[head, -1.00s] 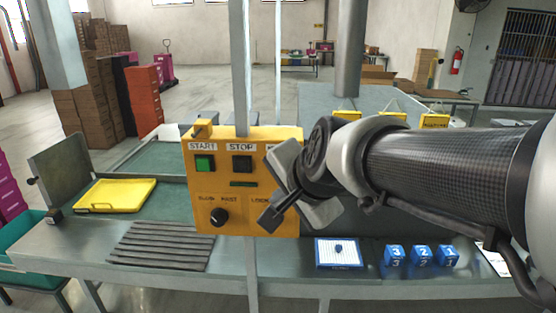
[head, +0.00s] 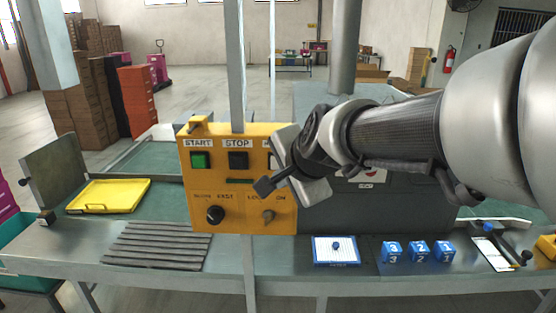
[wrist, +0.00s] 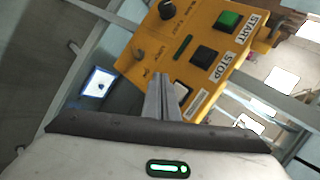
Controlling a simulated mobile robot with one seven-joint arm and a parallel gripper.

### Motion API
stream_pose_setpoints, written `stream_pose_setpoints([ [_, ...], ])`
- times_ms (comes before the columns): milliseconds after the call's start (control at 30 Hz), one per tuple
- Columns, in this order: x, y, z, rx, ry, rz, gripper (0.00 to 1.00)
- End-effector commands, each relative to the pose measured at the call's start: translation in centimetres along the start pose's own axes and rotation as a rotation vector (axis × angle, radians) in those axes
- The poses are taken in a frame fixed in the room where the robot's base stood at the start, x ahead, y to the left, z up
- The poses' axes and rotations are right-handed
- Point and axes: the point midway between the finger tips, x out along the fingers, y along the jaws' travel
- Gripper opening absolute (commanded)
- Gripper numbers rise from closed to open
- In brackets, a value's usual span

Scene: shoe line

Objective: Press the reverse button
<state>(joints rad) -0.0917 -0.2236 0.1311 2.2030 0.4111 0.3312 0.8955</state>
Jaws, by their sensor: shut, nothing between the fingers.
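The yellow control panel (head: 232,188) stands on the bench. It carries a green START button (head: 200,160), a black STOP button (head: 238,160) and a third button right of STOP. In the head view my gripper (head: 263,186) is in front of the panel's right side and covers most of that third button and its label. In the wrist view the third button (wrist: 183,89) shows dark beside my shut, empty fingers (wrist: 157,80), with a white label (wrist: 196,106) too blurred to read. I cannot tell whether the fingertips touch the panel.
A black speed knob (head: 215,214) and a lock switch (head: 269,215) sit low on the panel. A yellow tray (head: 108,196) is at left. A blue-and-white pad (head: 336,262) and numbered blue blocks (head: 418,252) lie at the front right. A grey post rises behind the panel.

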Motion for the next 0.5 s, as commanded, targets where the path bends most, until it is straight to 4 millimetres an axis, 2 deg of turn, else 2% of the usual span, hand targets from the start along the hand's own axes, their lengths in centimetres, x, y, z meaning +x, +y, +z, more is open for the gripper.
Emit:
stream_pose_setpoints([
  [200, 2.1, -1.5, -1.5, 0.0, -0.001, 0.001, 0.0],
  [500, 3.4, -2.5, -2.5, 0.001, 0.0, 0.0, 0.0],
])
